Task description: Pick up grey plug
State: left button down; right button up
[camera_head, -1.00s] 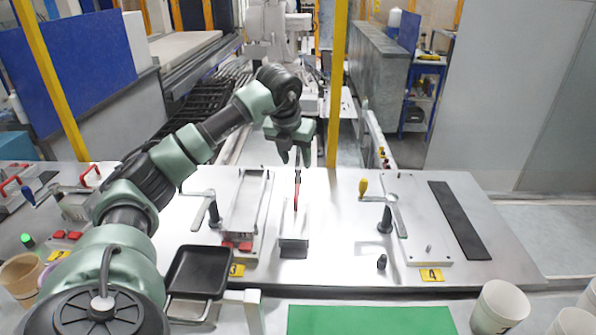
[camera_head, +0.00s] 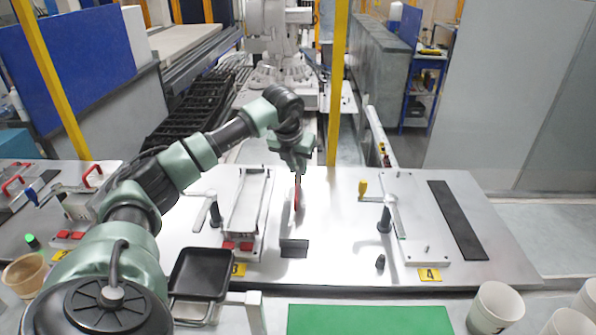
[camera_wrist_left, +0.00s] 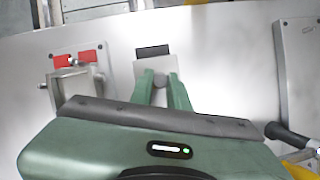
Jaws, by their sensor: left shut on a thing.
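My left gripper (camera_head: 298,172) is over the middle of the metal table, pointing down. In the left wrist view its green fingers (camera_wrist_left: 161,84) are shut on a small round grey thing (camera_wrist_left: 160,81), which looks like the grey plug. In the head view the plug cannot be told apart at the fingertips. A slim red thing (camera_head: 297,198) shows just under the fingers; whether it touches them I cannot tell. A small dark peg (camera_head: 380,262) stands near the number 4 label. My right gripper is not in view.
A clamp fixture (camera_head: 247,205) with red pads stands left of the gripper, and another fixture (camera_head: 418,220) with a yellow-handled lever stands right. A black tray (camera_head: 200,273) and a green mat (camera_head: 370,320) lie in front. A dark pad (camera_head: 294,248) lies on the table.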

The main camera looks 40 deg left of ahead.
aim_at(297, 169)
pick_arm(q)
jog(key=shift+r, duration=0.55)
notch_tip(297, 169, up, 19)
jog(key=b, duration=0.2)
dwell(0.4)
